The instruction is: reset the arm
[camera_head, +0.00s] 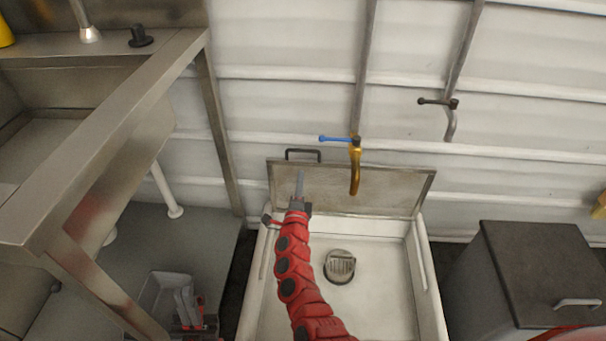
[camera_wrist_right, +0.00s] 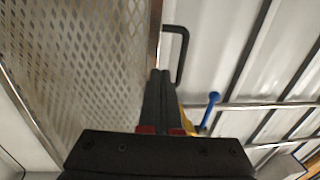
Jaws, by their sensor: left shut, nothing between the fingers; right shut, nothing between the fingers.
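My right arm, red, reaches up from the bottom of the head view. Its gripper (camera_head: 299,175) is shut and empty, in front of the raised mesh lid (camera_head: 380,200) of a white basin (camera_head: 428,290). In the right wrist view the shut fingertips (camera_wrist_right: 160,75) show against the mesh (camera_wrist_right: 80,50), next to a black handle (camera_wrist_right: 183,45). I cannot tell whether they touch the lid. My left gripper (camera_head: 183,292) is low at the lower left of the head view, shut and empty, beside the metal bench frame.
A brass tap (camera_head: 355,170) with a blue lever (camera_head: 335,139) hangs over the lid, close right of my right gripper. A steel bench (camera_head: 110,100) fills the left. A dark-topped cabinet (camera_head: 535,260) stands at right. A drain (camera_head: 340,266) lies in the basin.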

